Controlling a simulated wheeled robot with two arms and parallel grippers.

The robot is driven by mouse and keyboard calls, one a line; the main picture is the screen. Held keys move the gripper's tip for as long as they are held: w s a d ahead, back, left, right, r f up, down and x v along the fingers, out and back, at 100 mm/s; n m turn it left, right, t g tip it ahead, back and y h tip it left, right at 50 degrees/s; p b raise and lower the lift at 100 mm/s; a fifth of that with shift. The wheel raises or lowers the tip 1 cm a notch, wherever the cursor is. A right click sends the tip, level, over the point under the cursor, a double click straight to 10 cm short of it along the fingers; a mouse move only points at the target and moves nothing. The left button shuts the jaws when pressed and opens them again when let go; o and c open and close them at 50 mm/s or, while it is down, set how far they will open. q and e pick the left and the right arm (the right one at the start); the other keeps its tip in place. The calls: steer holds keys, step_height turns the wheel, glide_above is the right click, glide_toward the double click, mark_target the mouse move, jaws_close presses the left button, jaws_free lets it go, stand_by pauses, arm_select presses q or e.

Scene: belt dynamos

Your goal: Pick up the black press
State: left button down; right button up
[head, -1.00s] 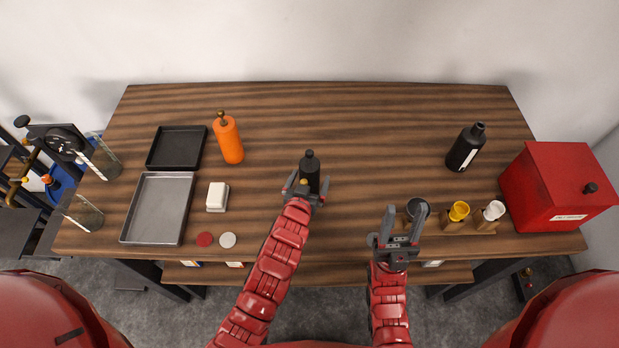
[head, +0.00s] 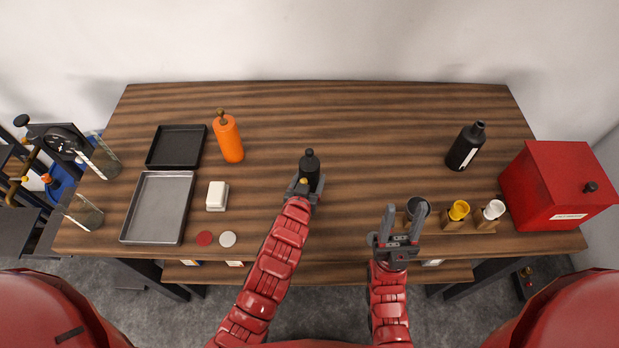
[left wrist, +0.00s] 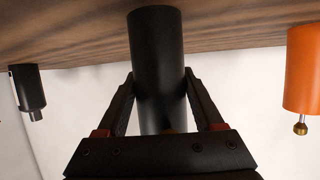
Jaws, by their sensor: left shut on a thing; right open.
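The black press (head: 310,165) is a dark upright cylinder with a narrower top, standing near the middle of the wooden table. It also shows in the left wrist view (left wrist: 156,50), between the two fingers. My left gripper (head: 305,186) is shut on the black press; its fingers lie along both sides of it. In the left wrist view the gripper (left wrist: 160,105) hides the lower part of the picture.
An orange bottle (head: 228,140), black tray (head: 151,163), grey tray (head: 127,232) and white block (head: 217,196) are on the left. A black bottle (head: 465,148), yellow cup (head: 459,210), white cup (head: 494,209) and red box (head: 545,195) are on the right. The table's back middle is clear.

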arm_select(q)
steer(key=shift+r, duration=0.15)
steer(key=shift+w+r+b, duration=0.1)
steer(key=shift+r+b, duration=0.35)
steer(key=shift+b, duration=0.1)
steer(key=shift+r+b, duration=0.75)
steer(key=shift+r, duration=0.2)
steer(key=s, duration=0.2)
steer(key=s+b, duration=0.1)
steer(key=s, duration=0.1)
steer(key=s+r+b, duration=0.1)
steer(key=s, duration=0.1)
steer(key=shift+s+d, duration=0.15)
steer(key=shift+s, duration=0.25)
steer(key=p, duration=0.5)
glide_toward(314, 182)
steer(key=shift+s+d+f, duration=0.15)
steer(key=shift+s+f, duration=0.15)
steer(key=shift+s, duration=0.45)
steer(key=shift+s+d+f, duration=0.15)
steer(key=shift+s+f, duration=0.1)
steer(key=shift+s, duration=0.45)
steer(key=shift+s+d+f, duration=0.2)
steer(key=shift+s+f, duration=0.1)
steer(key=shift+s, duration=0.45)
